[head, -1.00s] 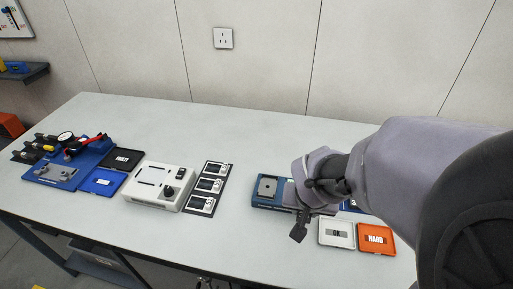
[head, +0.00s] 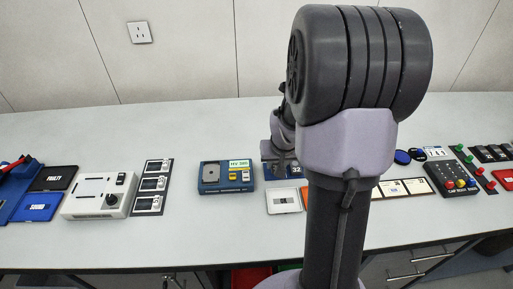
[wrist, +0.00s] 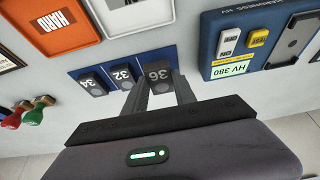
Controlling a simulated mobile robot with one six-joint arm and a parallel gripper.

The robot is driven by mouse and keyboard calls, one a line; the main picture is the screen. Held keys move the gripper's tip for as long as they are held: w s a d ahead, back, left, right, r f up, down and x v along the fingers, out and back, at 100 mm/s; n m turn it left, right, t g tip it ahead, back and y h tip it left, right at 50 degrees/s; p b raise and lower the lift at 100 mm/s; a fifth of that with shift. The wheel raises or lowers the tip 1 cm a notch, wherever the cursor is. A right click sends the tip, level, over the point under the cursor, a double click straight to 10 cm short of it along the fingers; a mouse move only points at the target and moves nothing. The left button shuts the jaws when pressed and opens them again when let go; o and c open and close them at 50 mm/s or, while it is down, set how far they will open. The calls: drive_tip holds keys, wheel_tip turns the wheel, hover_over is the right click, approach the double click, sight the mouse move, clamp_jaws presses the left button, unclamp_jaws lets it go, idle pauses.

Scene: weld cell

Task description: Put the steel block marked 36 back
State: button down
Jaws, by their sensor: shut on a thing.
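The dark steel block marked 36 (wrist: 158,73) is between the two fingers of my gripper (wrist: 160,86) in the wrist view, and the gripper is shut on it. It is at one end of a blue rack strip (wrist: 172,55), in line with blocks marked 32 (wrist: 123,75) and 34 (wrist: 92,83). I cannot tell whether block 36 touches the rack. In the head view my arm hides most of the rack; the 32 label (head: 297,170) shows beside the arm.
A blue hardness tester (head: 226,177) labelled HV 380 stands left of the rack. A white tray (head: 283,199) lies in front, and an orange HARD tray (wrist: 56,24) is beside it. A black button box (head: 451,178) is at right. Bench is clear behind the tester.

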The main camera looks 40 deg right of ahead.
drive_tip(key=shift+w+d+f, duration=0.25)
drive_tip(key=shift+w+d, duration=0.25)
drive_tip(key=shift+w, duration=0.3)
drive_tip(key=shift+s+f+b, duration=0.1)
drive_tip(key=shift+f+b, duration=1.2)
drive_tip(key=shift+f, duration=0.45)
drive_tip(key=c, duration=1)
unclamp_jaws()
drive_tip(key=shift+r, duration=0.1)
drive_tip(key=p+v, duration=0.5)
drive_tip(key=v, duration=0.7)
drive_tip(key=a+r+t+y, duration=0.1)
drive_tip(key=a+r, duration=0.6)
drive_tip(key=a, duration=0.3)
drive_tip(key=s+a+r+y, duration=0.1)
drive_tip(key=s+a+r, duration=0.1)
drive_tip(key=s+a, duration=0.2)
drive_tip(key=s+a+r+n+y, duration=0.1)
drive_tip(key=s+a+r, duration=0.1)
drive_tip(key=s+a, duration=0.2)
drive_tip(key=s+a+r+n+t+y, duration=0.1)
drive_tip(key=s+a+r, duration=0.1)
drive_tip(key=s+a, duration=0.3)
drive_tip(key=shift+a+r, duration=0.1)
drive_tip(key=shift+a, duration=2.2)
